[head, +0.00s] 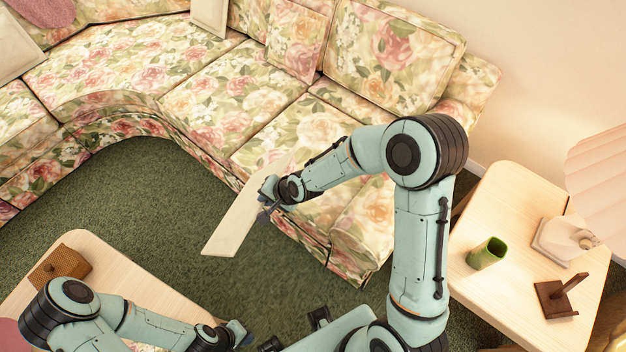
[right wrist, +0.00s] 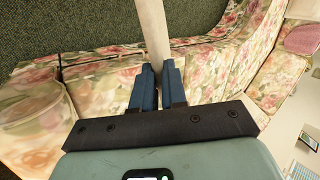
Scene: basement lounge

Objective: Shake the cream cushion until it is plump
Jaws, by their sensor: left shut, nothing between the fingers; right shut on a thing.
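The cream cushion (head: 232,222) hangs in the air in front of the floral sofa, seen nearly edge-on as a thin, flat, tilted slab. My right gripper (head: 268,196) is shut on its edge. In the right wrist view the cushion (right wrist: 153,32) shows as a narrow pale strip between the blue fingers of my right gripper (right wrist: 158,80). My left gripper (head: 240,335) is shut and empty, low in the head view, well apart from the cushion.
The floral sofa (head: 215,95) curves behind, with a floral cushion (head: 298,38) and other pale cushions (head: 210,14) on it. A side table (head: 490,293) at right holds a green cup (head: 487,253) and a lamp. A light table (head: 95,285) with a wooden box (head: 62,263) stands lower left. Green carpet lies between.

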